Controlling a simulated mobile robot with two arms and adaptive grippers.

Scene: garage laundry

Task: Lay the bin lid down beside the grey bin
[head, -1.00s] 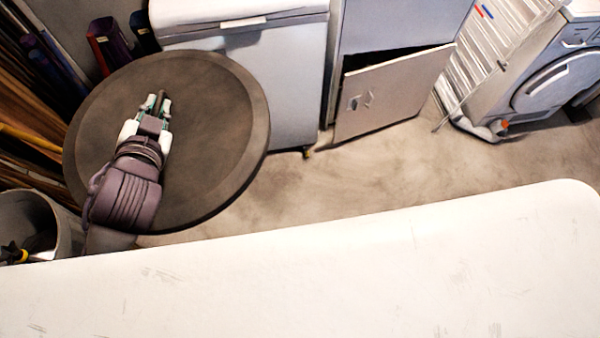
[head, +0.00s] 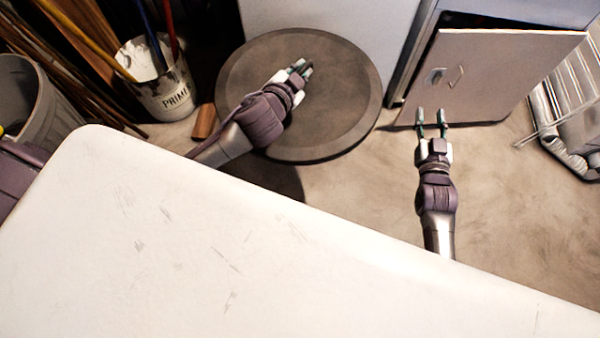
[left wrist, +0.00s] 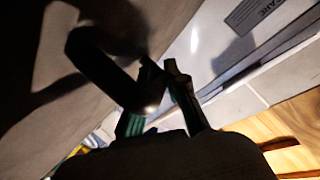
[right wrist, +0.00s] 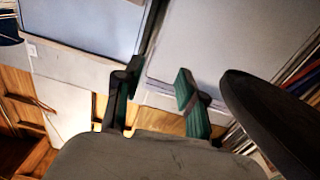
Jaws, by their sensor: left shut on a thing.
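The round dark grey-brown bin lid (head: 345,115) is in the upper middle of the head view. My left gripper (head: 303,68) is over its middle and shut on its handle; the fingers hide the grip. A shadow on the floor suggests the lid is held above it. In the left wrist view the dark handle (left wrist: 112,72) shows by the fingers (left wrist: 165,75). The grey bin (head: 45,105) stands at the left, partly cut off. My right gripper (head: 431,122) is open and empty, right of the lid. The lid's edge (right wrist: 270,120) shows in the right wrist view.
A white paint bucket (head: 165,90) with sticks stands between bin and lid, a small brown block (head: 204,121) beside it. Behind are a white appliance (head: 330,20) and a cabinet with its door (head: 490,75) ajar. A drying rack (head: 560,110) is at right. Floor (head: 360,195) in front is clear.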

